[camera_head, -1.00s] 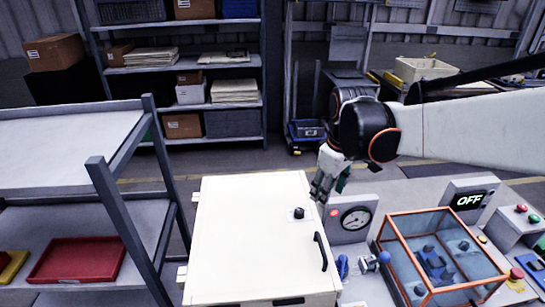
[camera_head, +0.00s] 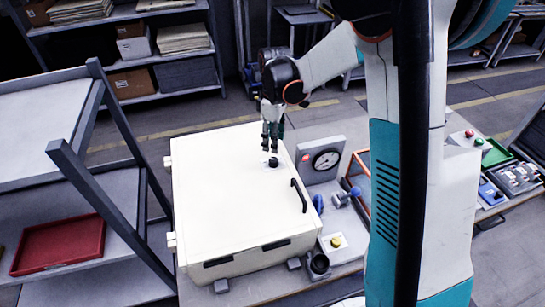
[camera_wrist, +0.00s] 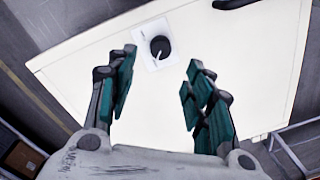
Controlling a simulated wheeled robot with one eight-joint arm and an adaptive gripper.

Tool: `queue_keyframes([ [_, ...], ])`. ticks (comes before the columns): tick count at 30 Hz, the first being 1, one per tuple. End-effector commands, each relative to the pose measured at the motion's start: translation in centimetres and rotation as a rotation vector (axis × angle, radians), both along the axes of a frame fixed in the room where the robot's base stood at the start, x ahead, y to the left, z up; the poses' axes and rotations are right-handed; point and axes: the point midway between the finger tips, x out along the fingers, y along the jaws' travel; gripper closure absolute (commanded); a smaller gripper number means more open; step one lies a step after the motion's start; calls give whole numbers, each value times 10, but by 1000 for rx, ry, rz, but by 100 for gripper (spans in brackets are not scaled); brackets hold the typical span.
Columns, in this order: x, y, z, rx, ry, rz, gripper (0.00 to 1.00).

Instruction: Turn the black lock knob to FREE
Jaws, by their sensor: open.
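The black lock knob (camera_head: 273,162) sits on a small white plate on the top face of the cream cabinet (camera_head: 215,190). In the wrist view the round knob (camera_wrist: 160,47) has a white pointer mark aimed to its lower left; the plate's lettering is too small to read. My gripper (camera_head: 271,143) hangs just above the knob, apart from it, fingers pointing down. In the wrist view my gripper (camera_wrist: 158,85) is open, with its teal fingers spread and nothing between them; the knob lies beyond the fingertips.
A black handle (camera_head: 299,196) stands on the cabinet right of the knob. A gauge box (camera_head: 322,160) rises close to its right side. A grey shelf cart (camera_head: 100,165) with a red tray (camera_head: 60,245) stands at left. My arm hides part of the bench.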

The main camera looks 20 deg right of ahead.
Motion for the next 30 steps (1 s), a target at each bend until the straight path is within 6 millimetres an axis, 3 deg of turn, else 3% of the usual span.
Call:
queue_keyframes([
  [6, -1, 1, -44, 0, 0, 0, 53],
  [12, -2, 2, -70, 0, 0, 0, 53],
  [26, -3, 2, -80, 0, 0, -1, 53],
  [30, -3, 2, -80, 0, 0, -1, 84],
])
